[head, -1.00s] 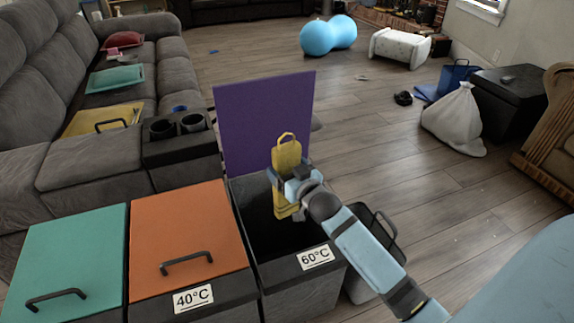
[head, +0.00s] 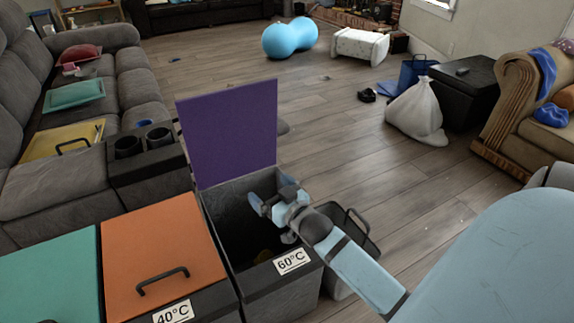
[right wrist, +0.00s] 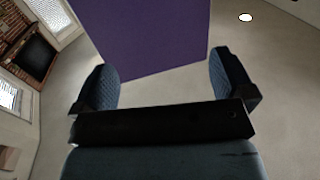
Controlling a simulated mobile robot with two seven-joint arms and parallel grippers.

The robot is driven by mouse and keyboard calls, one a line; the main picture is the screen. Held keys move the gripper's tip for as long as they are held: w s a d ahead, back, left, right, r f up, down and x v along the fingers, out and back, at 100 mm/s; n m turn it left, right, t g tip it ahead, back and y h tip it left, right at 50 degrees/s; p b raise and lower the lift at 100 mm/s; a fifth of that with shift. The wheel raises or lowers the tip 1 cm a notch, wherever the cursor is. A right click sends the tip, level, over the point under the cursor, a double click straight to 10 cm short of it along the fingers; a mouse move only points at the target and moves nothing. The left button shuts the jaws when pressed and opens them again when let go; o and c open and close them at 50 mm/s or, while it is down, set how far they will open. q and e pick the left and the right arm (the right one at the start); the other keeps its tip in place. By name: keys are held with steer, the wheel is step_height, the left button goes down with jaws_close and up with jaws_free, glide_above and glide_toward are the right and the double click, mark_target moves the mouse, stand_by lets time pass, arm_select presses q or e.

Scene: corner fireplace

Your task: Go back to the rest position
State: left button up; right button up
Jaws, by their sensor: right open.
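My right gripper (head: 272,208) is over the open 60°C bin (head: 242,190) in the head view. It is open and empty; the right wrist view shows its two fingers (right wrist: 165,85) apart with nothing between them. The bin's purple lid (head: 228,132) stands raised behind the opening, and it also shows beyond the fingers in the right wrist view (right wrist: 155,40). My left gripper is not in view.
The 40°C bin with an orange lid (head: 160,248) and a teal-lidded bin (head: 48,280) stand shut to the left. A grey basket (head: 350,232) stands right of the 60°C bin. A sofa (head: 60,180) fills the left. Wooden floor is free beyond.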

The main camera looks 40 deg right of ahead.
steer(key=s+p, duration=0.1)
steer(key=s, duration=0.6)
steer(key=s+a+r+n+y, duration=0.1)
steer(key=s+a+r+y, duration=0.25)
steer(key=a, duration=0.45)
steer(key=s+a+r+n+y, duration=0.15)
steer(key=a+r, duration=0.25)
steer(key=a, duration=0.4)
steer(key=s+a+r+n+y, duration=0.1)
steer(key=s+a+r+y, duration=0.25)
steer(key=a, duration=0.45)
arm_select(q)
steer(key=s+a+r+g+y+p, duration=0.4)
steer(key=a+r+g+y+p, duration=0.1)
steer(key=p, duration=3.1)
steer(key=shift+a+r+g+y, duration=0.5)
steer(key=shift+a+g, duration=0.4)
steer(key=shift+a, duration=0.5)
arm_select(e)
steer(key=s+d+r+g+h, duration=0.4)
steer(key=d+r+g, duration=0.3)
steer(key=shift+s+h, duration=0.35)
steer(key=shift+s, duration=0.05)
